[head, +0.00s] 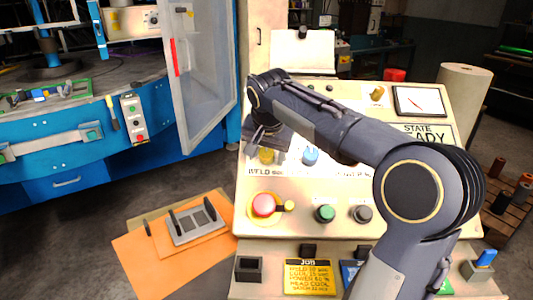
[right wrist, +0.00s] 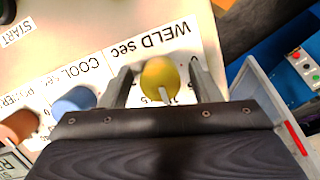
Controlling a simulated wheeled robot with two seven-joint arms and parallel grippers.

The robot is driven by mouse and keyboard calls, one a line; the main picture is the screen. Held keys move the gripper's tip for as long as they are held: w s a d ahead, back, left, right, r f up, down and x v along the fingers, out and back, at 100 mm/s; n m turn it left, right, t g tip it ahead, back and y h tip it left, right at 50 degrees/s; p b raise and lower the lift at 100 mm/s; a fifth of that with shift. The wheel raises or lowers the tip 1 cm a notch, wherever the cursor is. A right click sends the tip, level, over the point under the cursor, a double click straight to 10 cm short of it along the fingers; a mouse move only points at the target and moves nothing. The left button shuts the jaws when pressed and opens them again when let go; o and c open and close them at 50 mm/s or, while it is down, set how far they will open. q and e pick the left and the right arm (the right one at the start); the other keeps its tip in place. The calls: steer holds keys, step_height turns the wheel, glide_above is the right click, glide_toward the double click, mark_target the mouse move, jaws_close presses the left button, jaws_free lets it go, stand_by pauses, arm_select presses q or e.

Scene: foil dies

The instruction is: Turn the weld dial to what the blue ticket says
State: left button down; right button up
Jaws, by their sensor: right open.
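The weld dial (head: 266,156) is a yellow knob on the cream panel, above the label that begins "WELD". My right gripper (head: 264,140) is over it. In the right wrist view the yellow weld dial (right wrist: 160,74) stands between the two fingers of my right gripper (right wrist: 161,68), which are open with a gap on each side. The pointer's exact setting is not readable. The blue ticket (head: 348,270) lies on the panel's lower shelf, mostly hidden behind my right arm, its text unreadable. My left gripper is not in view.
A yellow job ticket (head: 309,277) lies beside the blue one. A blue knob (head: 310,155) is right of the weld dial. Below are a red button (head: 263,205) and a green button (head: 325,213). A clear door (head: 205,80) stands open at left.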

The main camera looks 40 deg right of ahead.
steer(key=c, duration=1)
steer(key=shift+r+n+g+h+p, duration=0.15)
steer(key=shift+n+g+h+p, duration=0.15)
steer(key=shift+n+p, duration=1.35)
steer(key=n+p, duration=0.1)
steer(key=n, duration=0.2)
steer(key=shift+h, duration=0.3)
steer(key=shift+n+p, duration=0.45)
steer(key=shift+n, duration=0.6)
steer(key=o, duration=1)
